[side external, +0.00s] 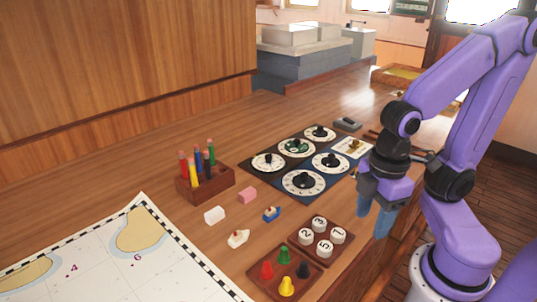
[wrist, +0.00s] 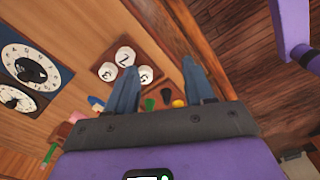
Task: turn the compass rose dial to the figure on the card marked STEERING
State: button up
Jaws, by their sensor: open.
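A dark panel (side external: 317,146) on the wooden table carries several round dials with black knobs. One dial (side external: 296,146) at its back left has a green centre; the others have white faces. I cannot tell which is the compass rose. Two white-faced dials show at the left edge of the wrist view, the larger one (wrist: 22,57) at the top. A white card (side external: 354,146) with a brass-coloured piece lies at the panel's right end. I cannot read the word STEERING anywhere. My gripper (side external: 373,215) is open and empty, right of the panel, with its fingers pointing down.
A tray of white number discs (side external: 322,238) and a tray of coloured pawns (side external: 285,271) stand at the front. A wooden rack (side external: 206,184) holds coloured pegs. Small blocks and toy boats lie between. A chart (side external: 118,255) covers the front left. Bare table lies behind the rack.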

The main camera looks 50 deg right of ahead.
jog(key=w+a+r+m, duration=0.1)
jog(key=w+a+r, duration=0.1)
jog(key=w, duration=0.3)
jog(key=w+a+r+m, duration=0.2)
jog(key=w, duration=0.3)
notch_tip(320, 180, up, 5)
jog(key=m, duration=0.9)
send_over(268, 155)
notch_tip(268, 155, down, 17)
jog(key=shift+s+r, duration=0.15)
jog(key=shift+r, duration=0.05)
jog(key=shift+c, duration=0.4)
grip_shut()
